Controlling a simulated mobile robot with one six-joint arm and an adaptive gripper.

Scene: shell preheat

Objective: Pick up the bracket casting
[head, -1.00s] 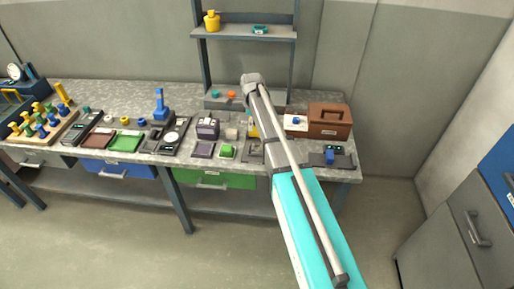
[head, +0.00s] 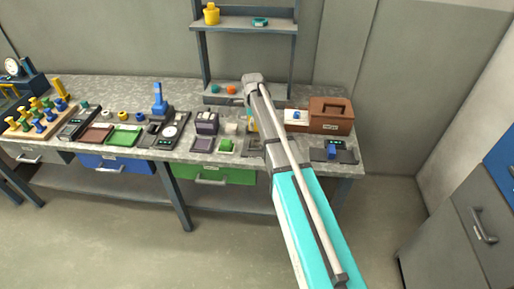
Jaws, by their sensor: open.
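I cannot pick out the bracket casting for certain. My arm reaches up from the lower right across the bench. Its raised joint stands in front of the back shelf, and my gripper is hidden behind the arm, so I cannot see its fingers.
A brown box (head: 331,115) stands right of my arm. A shelf (head: 243,27) rises behind. Floor in front is clear.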

